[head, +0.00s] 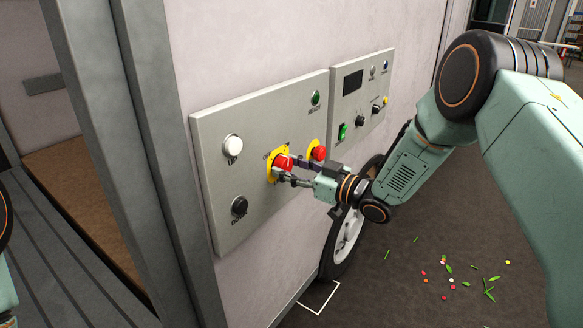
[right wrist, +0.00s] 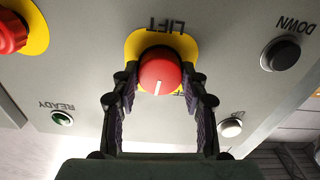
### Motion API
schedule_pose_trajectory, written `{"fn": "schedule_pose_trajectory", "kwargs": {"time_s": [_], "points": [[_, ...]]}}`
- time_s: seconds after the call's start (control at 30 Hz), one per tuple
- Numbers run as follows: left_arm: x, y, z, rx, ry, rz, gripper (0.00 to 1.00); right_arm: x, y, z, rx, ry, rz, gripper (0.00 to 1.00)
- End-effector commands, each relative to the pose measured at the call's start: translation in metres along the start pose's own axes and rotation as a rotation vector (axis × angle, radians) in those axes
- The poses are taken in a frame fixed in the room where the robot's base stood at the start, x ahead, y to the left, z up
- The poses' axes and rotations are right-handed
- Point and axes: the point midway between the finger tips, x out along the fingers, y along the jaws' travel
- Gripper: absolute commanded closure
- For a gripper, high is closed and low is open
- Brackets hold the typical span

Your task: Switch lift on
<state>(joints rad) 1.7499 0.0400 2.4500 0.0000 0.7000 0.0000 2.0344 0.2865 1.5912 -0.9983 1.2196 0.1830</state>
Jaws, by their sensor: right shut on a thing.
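The lift switch is a red knob (head: 283,163) on a yellow plate on the left grey panel. In the right wrist view the knob (right wrist: 160,72) sits under the upside-down word LIFT, and its white mark points down, slightly left. A second label to its lower right is partly hidden by a finger. My right gripper (head: 286,170) is at the knob, with its two dark fingers (right wrist: 158,98) on either side, shut on it. My left gripper is out of view.
A white button (head: 232,146) and a black DOWN button (head: 239,206) are left of the knob. A red button (head: 319,151) on yellow is close on the right, below a green READY light (head: 315,97). A second panel (head: 362,92) is farther right. Petals and leaves litter the floor.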

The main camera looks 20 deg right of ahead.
Motion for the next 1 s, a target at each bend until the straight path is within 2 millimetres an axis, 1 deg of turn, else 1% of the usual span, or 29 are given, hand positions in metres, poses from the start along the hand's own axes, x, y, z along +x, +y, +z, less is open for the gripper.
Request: {"fn": "schedule_pose_trajectory", "kwargs": {"time_s": [0.03, 0.4, 0.6, 0.8, 1.0], "points": [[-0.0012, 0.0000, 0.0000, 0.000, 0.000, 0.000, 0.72, 0.0017, 0.0013, -0.0049, 0.037, 0.009, 0.000, 0.87], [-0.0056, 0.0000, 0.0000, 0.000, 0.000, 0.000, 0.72, 0.0020, 0.0022, -0.0061, 0.374, 0.011, -0.001, 0.87], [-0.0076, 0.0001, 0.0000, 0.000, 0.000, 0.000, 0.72, 0.0021, 0.0027, -0.0066, 0.520, 0.013, -0.001, 0.87], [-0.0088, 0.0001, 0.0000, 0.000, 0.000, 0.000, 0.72, 0.0022, 0.0031, -0.0069, 0.620, 0.014, -0.002, 0.87], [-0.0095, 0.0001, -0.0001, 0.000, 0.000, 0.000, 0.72, 0.0023, 0.0034, -0.0071, 0.676, 0.015, -0.002, 0.87]]}}
